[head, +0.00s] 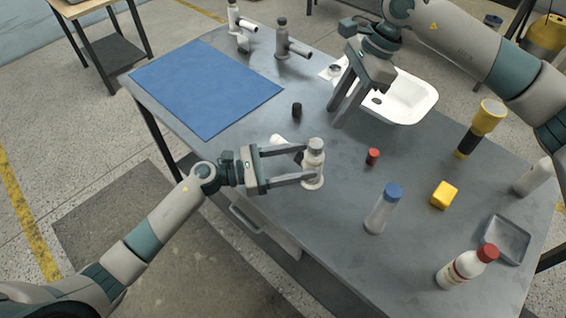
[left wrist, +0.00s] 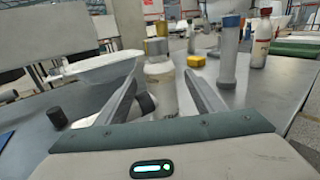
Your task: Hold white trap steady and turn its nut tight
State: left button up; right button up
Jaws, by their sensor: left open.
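The white trap (head: 313,168) stands upright on the grey workbench, with a grey nut (head: 315,145) on top. Its side pipe points back left, partly hidden by my left gripper. My left gripper (head: 308,167) is open, with its fingers reaching on either side of the trap's body. In the left wrist view the trap (left wrist: 160,88) stands between the two fingers; I cannot tell whether either finger touches it. My right gripper (head: 336,117) hangs beyond the trap, in front of the white basin, with its two fingers apart and nothing between them.
The white basin (head: 412,100) lies behind. A black cap (head: 297,110) and red cap (head: 373,156) are near the trap. A blue mat (head: 207,88) lies left.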

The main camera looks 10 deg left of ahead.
pick_arm(q)
jog(key=shift+w+d, duration=0.25)
jog(key=shift+d, duration=0.45)
